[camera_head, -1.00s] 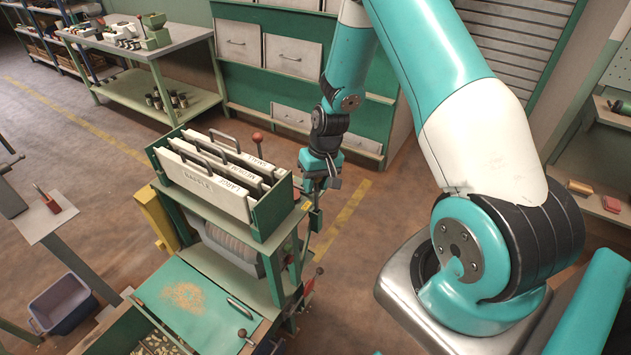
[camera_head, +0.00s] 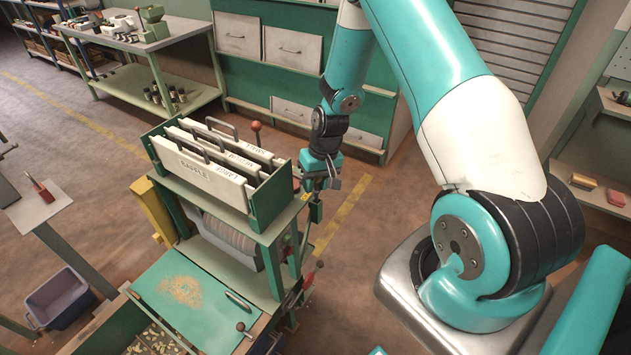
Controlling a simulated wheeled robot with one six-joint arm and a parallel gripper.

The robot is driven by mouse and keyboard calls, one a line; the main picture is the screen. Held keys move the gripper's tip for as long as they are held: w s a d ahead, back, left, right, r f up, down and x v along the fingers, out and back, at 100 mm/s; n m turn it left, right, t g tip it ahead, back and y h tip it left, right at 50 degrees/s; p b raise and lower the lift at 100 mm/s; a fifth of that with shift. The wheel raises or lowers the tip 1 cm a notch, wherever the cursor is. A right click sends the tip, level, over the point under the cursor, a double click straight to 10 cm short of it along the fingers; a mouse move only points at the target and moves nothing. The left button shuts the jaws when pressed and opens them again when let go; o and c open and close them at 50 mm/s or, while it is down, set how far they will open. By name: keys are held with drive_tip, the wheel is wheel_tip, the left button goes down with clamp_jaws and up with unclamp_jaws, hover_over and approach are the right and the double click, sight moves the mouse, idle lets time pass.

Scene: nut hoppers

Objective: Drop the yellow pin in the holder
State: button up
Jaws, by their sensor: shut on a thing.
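My gripper (camera_head: 321,184) points down beside the right end of the green hopper machine (camera_head: 272,208). It is small in the view and looks closed. The yellow pin cannot be made out; it is too small or hidden at the jaws.
White baffle plates (camera_head: 212,178) with grey handles fill the hopper top. A red-knobbed lever (camera_head: 256,127) rises behind them. A green sorting table (camera_head: 190,300) stands in front. A bench (camera_head: 160,45) and drawer cabinet (camera_head: 290,60) stand behind. Floor right of the machine is clear.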

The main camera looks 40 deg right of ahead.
sight(316, 190)
drive_tip(key=shift+f+b, duration=1.1)
drive_tip(key=shift+f, duration=0.55)
drive_tip(key=o, duration=1)
drive_tip(key=shift+r, duration=0.15)
drive_tip(key=d+r+b, duration=0.2)
drive_tip(key=d+r, duration=0.1)
drive_tip(key=r, duration=1.4)
drive_tip(key=shift+s+d, duration=0.15)
drive_tip(key=shift+s, duration=0.3)
